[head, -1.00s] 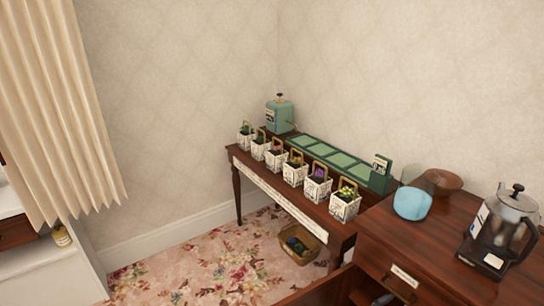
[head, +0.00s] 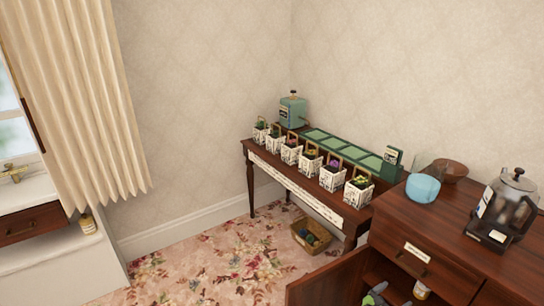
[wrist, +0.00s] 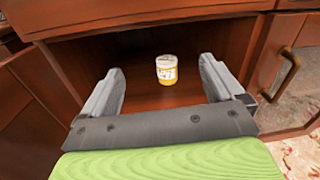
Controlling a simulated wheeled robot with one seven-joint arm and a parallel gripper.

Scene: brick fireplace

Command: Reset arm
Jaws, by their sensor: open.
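My gripper (wrist: 163,92) shows in the wrist view with its two fingers spread wide and nothing between them touching. It faces into an open wooden cabinet (wrist: 75,55). A small white and yellow jar (wrist: 166,70) stands upright inside, beyond the fingertips and apart from them. In the head view, part of my gripper (head: 375,296) seems to show low at the open cabinet, beside the jar (head: 421,290). The rest of my arm is out of that view.
The cabinet door (head: 330,283) stands open. On the cabinet top are a blue bowl (head: 422,188), a brown bowl (head: 452,171) and a coffee maker (head: 503,210). A side table (head: 290,185) holds several small planters. A basket (head: 311,236) sits below it. The flowered carpet (head: 200,265) is clear.

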